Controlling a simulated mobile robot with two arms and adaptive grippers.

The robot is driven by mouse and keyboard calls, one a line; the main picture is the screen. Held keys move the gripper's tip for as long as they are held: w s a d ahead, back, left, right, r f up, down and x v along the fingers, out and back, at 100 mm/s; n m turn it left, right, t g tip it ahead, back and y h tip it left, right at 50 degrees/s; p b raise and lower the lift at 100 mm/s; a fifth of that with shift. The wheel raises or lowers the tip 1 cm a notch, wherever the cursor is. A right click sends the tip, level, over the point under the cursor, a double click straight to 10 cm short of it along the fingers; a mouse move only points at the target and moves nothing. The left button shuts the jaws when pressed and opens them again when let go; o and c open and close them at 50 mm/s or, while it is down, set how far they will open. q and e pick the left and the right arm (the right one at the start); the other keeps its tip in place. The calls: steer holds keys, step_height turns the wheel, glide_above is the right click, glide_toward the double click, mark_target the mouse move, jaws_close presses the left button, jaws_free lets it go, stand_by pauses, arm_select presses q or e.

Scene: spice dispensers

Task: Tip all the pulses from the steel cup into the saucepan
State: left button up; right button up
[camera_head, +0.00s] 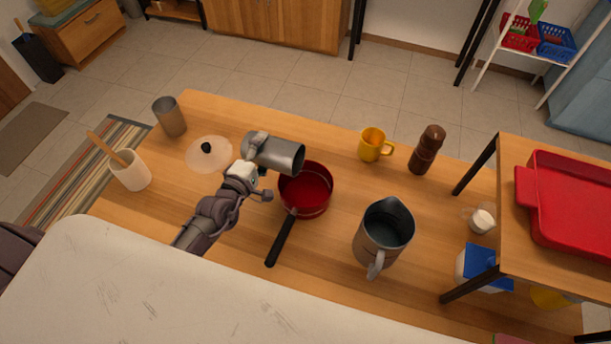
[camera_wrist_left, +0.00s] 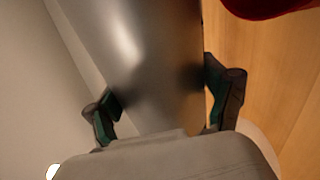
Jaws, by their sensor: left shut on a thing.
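My left gripper (camera_head: 254,162) is shut on a steel cup (camera_head: 283,155) and holds it tilted far over, nearly on its side. The cup's mouth end points right, above the back left rim of the red saucepan (camera_head: 318,203). In the left wrist view the two fingers (camera_wrist_left: 165,105) clasp the shiny cup (camera_wrist_left: 150,50), and a red edge of the saucepan (camera_wrist_left: 265,8) shows at the top. The saucepan stands on the table with its black handle toward me. Its visible inside is plain red. I see no pulses; the cup's inside is hidden. My right gripper is not in view.
A second steel cup (camera_head: 173,121), a glass lid (camera_head: 196,160) and a utensil pot (camera_head: 131,174) stand left. A yellow mug (camera_head: 370,146), brown mill (camera_head: 424,155) and grey jug (camera_head: 377,243) stand right. A small shelf (camera_head: 500,180) holds a red tray (camera_head: 575,225).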

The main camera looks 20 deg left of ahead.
mark_target(277, 144)
arm_select(q)
steer(key=shift+d+r+m+y+p, duration=0.15)
steer(key=shift+d+r+m+p, duration=0.25)
steer(key=shift+r+m+p, duration=0.65)
steer(key=shift+d+r+m+y+p, duration=0.15)
steer(key=shift+d+r+m+p, duration=0.35)
steer(key=shift+p, duration=0.8)
steer(key=shift+s+d+r+m+p, duration=0.15)
steer(key=shift+d+r+m+p, duration=0.45)
steer(key=shift+m+p, duration=0.4)
stand_by(0.7)
steer(key=shift+d+r+m+y+p, duration=0.3)
steer(key=shift+d+r+m+p, duration=0.2)
steer(key=shift+m+p, duration=0.15)
stand_by(0.5)
